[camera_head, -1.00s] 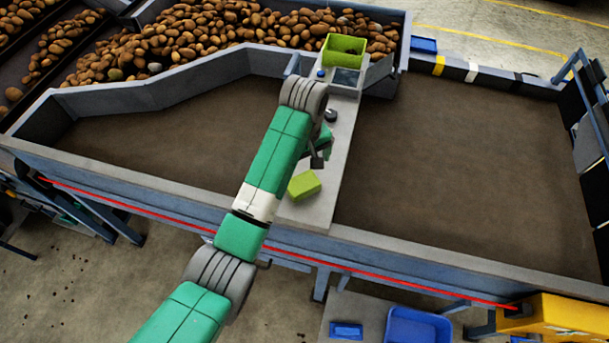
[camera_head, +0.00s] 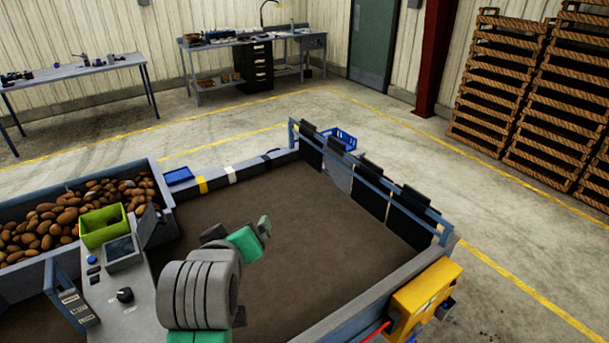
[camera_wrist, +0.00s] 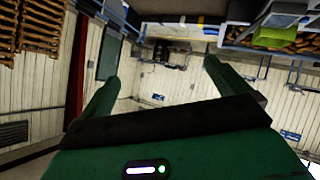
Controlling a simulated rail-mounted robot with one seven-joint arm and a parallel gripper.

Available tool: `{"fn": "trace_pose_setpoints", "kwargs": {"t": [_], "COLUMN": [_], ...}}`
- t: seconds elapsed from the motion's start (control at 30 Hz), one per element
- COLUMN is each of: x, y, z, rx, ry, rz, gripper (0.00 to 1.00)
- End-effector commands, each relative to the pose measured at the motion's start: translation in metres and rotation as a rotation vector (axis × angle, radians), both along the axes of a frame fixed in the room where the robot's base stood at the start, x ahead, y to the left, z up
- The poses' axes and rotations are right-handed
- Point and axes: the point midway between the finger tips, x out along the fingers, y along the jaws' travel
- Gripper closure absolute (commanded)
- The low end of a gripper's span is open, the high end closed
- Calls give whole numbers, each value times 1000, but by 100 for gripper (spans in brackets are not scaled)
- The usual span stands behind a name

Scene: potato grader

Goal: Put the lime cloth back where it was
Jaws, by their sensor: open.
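The lime cloth does not show clearly in either view now; in the earlier head view a folded lime piece lay on the near end of the console (camera_head: 120,285). That part of the console is now below the picture or behind my arm. My gripper (camera_head: 262,228) is raised above the brown belt in the head view. In the wrist view my gripper (camera_wrist: 161,70) has its two green fingers wide apart, with nothing between them.
A lime bin (camera_head: 103,228) stands on the console's far end, beside a small screen (camera_head: 120,249) and potatoes (camera_head: 55,222). The brown belt (camera_head: 320,215) is bare. Dark flaps on a blue rail (camera_head: 372,178) border its right side. A yellow box (camera_head: 425,287) is at the near right.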

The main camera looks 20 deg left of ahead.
Motion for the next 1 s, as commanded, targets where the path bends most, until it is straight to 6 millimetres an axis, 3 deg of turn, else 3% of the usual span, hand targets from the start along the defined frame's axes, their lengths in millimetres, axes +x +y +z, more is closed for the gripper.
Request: {"fn": "trace_pose_setpoints", "kwargs": {"t": [0.03, 0.1, 0.2, 0.33, 0.4, 0.5, 0.8, 1.0], "x": [5, -5, -44, -107, -133, -152, -154, -154], "y": [-46, -103, -171, -223, -237, -245, -246, -245], "z": [43, 105, 182, 248, 267, 280, 282, 322], "rx": [106, 258, 446, 611, 661, 696, 703, 717], "ry": [-136, -336, -603, -864, -947, -1008, -1016, -1010], "rz": [-92, -192, -273, -295, -288, -279, -277, -273], "gripper": [0, 0, 0, 0, 0, 0, 0, 0]}}
